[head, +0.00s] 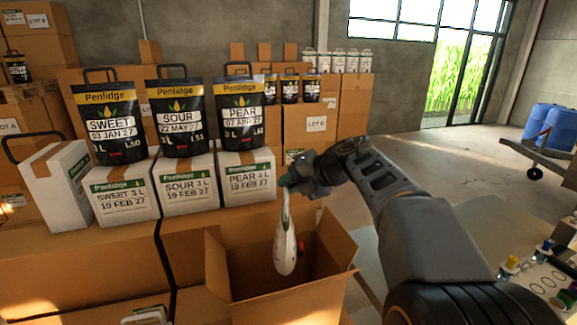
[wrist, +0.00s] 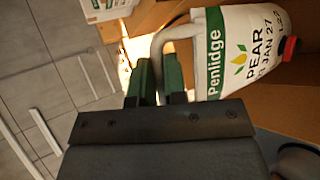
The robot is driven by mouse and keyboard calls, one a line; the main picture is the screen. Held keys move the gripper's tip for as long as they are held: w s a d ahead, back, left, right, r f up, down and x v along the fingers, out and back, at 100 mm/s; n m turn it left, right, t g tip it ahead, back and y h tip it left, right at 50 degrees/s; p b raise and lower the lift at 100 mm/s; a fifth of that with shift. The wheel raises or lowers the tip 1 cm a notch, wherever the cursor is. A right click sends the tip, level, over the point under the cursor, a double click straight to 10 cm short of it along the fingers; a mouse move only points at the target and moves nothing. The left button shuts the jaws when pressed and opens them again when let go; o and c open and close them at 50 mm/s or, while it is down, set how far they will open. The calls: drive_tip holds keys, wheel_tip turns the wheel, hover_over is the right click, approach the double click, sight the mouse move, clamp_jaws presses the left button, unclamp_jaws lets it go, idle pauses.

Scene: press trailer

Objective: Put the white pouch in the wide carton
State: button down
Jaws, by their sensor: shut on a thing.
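The white pouch (head: 286,245) hangs from my gripper (head: 291,184) by its handle, in the head view. In the wrist view the pouch (wrist: 245,50) shows the words Penlidge and PEAR, a green and yellow leaf mark and a red cap. My gripper (wrist: 160,90) is shut on the pouch's handle there. The wide carton (head: 240,275) stands open below, with its flaps spread. The pouch hangs over the carton's opening, and its lower end appears within the outline of the opening. I cannot tell how deep it is or whether it touches the carton.
Black pouches (head: 181,118) marked SWEET, SOUR and PEAR stand on white boxes (head: 190,184) behind the carton. A tilted white box (head: 60,185) stands at left. Stacked brown cartons fill the back. A bench with small coloured items (head: 530,265) is at right.

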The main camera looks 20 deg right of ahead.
drive_tip(key=shift+f+b, duration=0.65)
drive_tip(key=shift+f, duration=1.25)
wheel_tip(320, 180, down, 4)
drive_tip(key=b, duration=0.4)
drive_tip(key=shift+r, duration=0.15)
drive_tip(key=c, duration=1.2)
unclamp_jaws()
drive_tip(key=shift+o, duration=0.5)
drive_tip(key=shift+f, duration=0.2)
drive_tip(key=b+v, duration=0.1)
drive_tip(key=v, duration=1.3)
drive_tip(key=shift+b, duration=0.4)
drive_tip(key=shift+w+a, duration=0.1)
drive_tip(key=shift+a, duration=0.05)
